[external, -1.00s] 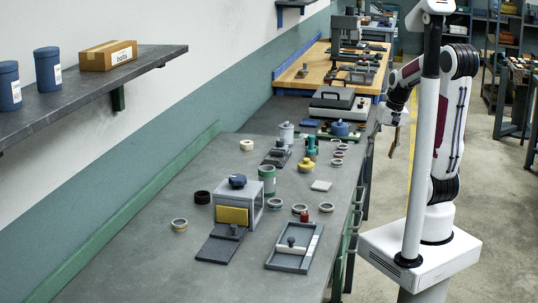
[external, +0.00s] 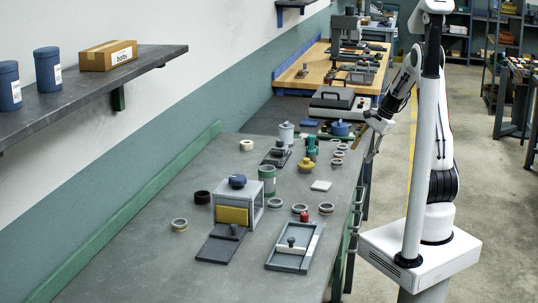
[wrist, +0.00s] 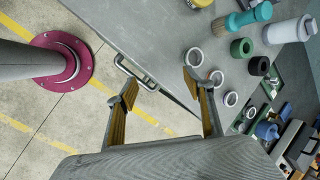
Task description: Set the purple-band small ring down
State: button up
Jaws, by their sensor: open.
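Several small grey rings (external: 338,154) lie in a loose row near the bench's right edge in the external view. In the wrist view, rings (wrist: 194,57) lie on the bench beyond my right finger. I cannot tell which ring has the purple band; the bands are too small to read. My gripper (wrist: 160,84) is open, its two yellow-padded fingers wide apart, with nothing between them. It hangs over the bench's edge beside the ring row, and also shows small in the external view (external: 373,154).
The grey bench (external: 140,255) has free room at its front left. A grey box (external: 240,203), a sliding-tray fixture (external: 294,248) and a green cylinder (external: 267,180) stand on it. A metal handle (wrist: 135,72) sits at the bench edge.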

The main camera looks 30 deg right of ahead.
aim_at(345, 151)
jog(key=w+d+f+m+t, duration=0.1)
jog(key=w+d+m, duration=0.1)
jog(key=w+m, duration=0.1)
jog(key=w+d+f+m, duration=0.2)
jog(key=w+m, duration=0.1)
jog(key=w, duration=0.1)
jog(key=w+d+f+m+t, duration=0.1)
jog(key=w+d+m, duration=0.2)
jog(key=w, duration=0.1)
jog(key=shift+w+f+t, duration=0.1)
jog(key=shift+f+t, duration=0.1)
jog(key=shift+t, duration=0.1)
jog(key=w+d+r+m, duration=0.1)
jog(key=w+m, duration=0.1)
jog(key=w+r+m+t, duration=0.1)
jog(key=m, duration=0.1)
jog(key=w+d+r+m+t, duration=0.1)
jog(key=w, duration=0.1)
jog(key=shift+w+d+r+m+h, duration=0.3)
jog(key=shift+w+d+m, duration=0.05)
jog(key=shift+m, duration=0.05)
jog(key=shift+w+d+m, duration=0.1)
jog(key=shift+d+m, duration=0.05)
jog(key=shift+m, duration=0.65)
jog(key=shift+x, duration=1.25)
jog(key=shift+f, duration=0.1)
jog(key=shift+x, duration=1.75)
jog(key=shift+w+f, duration=0.45)
jog(key=shift+f, duration=0.2)
